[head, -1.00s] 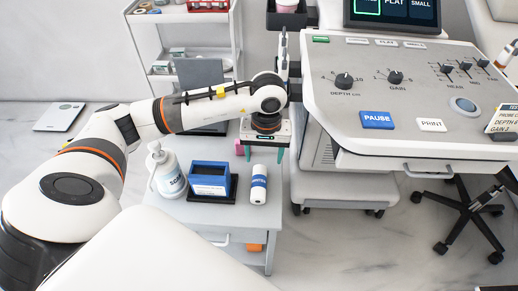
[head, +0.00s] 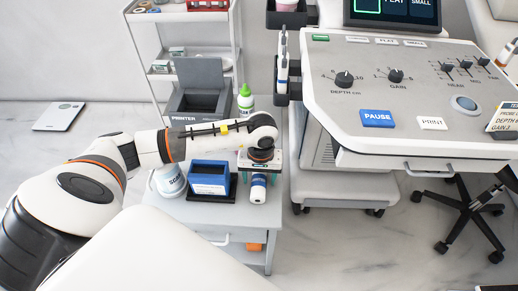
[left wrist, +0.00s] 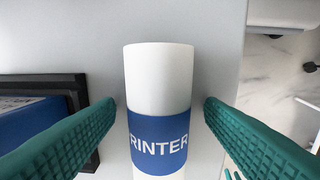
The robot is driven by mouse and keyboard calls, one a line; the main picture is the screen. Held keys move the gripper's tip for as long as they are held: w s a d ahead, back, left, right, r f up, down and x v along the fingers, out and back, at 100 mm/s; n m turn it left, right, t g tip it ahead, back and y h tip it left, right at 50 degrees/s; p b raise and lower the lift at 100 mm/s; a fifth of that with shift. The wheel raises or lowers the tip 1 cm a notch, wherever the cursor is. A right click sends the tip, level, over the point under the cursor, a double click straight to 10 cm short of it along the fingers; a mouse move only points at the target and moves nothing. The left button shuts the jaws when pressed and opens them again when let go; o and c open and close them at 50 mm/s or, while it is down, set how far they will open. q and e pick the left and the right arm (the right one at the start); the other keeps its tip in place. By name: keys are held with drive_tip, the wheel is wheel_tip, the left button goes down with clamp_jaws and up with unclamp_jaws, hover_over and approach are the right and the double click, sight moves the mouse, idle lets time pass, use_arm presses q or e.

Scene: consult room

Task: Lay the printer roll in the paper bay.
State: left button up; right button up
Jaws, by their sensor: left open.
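The printer roll (head: 258,190) is a white cylinder with a blue band, lying on the grey cart top. In the left wrist view the roll (left wrist: 160,85) shows its band lettered "RINTER" between two green fingers. My left gripper (head: 259,172) is right over the far part of the roll in the head view. Its fingers (left wrist: 160,125) are open, one on each side of the roll, with gaps to it. The printer (head: 197,103), a dark grey box with its lid raised, stands at the back of the cart. My arm hides its front part. My right gripper is out of view.
A blue box (head: 210,178) on a black base stands just left of the roll. The ultrasound console (head: 400,95) is to the right.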

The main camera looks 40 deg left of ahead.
use_arm(q)
drive_tip(key=c, duration=1.2)
